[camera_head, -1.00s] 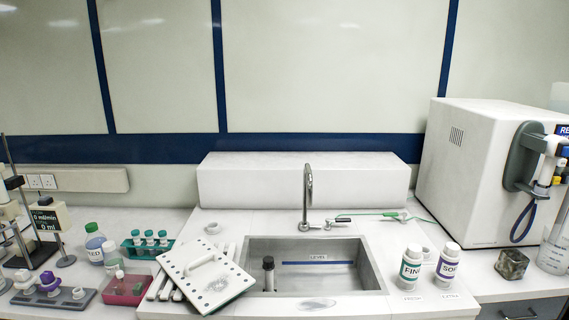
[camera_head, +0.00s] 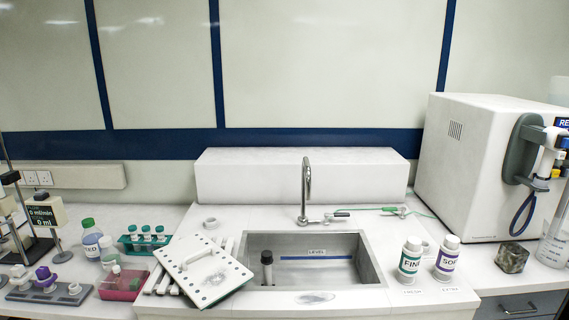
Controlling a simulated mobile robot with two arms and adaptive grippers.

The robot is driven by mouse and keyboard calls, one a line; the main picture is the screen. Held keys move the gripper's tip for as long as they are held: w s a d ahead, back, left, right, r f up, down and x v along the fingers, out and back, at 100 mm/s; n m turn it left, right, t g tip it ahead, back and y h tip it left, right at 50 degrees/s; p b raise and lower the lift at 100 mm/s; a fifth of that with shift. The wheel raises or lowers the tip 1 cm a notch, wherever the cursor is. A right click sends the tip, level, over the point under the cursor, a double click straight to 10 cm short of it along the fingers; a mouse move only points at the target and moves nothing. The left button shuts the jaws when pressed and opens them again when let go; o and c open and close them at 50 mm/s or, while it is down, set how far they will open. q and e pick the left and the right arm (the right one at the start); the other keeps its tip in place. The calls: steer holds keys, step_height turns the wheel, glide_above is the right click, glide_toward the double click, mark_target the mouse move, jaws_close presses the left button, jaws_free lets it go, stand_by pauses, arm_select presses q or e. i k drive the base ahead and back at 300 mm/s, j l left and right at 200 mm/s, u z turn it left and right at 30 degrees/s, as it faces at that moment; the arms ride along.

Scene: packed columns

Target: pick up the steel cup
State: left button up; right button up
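No thing is plainly a steel cup. A small squat container with a mottled, metallic-looking surface (camera_head: 511,257) stands on the counter at the right, in front of the large white machine; I cannot tell whether it is the steel cup. It looks box-like and nothing touches it. Neither of my grippers shows in the head view.
A sink (camera_head: 372,262) with a tap (camera_head: 306,190) is in the middle. A perforated white board (camera_head: 222,284) lies left. A white machine (camera_head: 475,165) stands at right; bottles and racks crowd the left.

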mark_target(511, 257)
steer(key=z, duration=1.45)
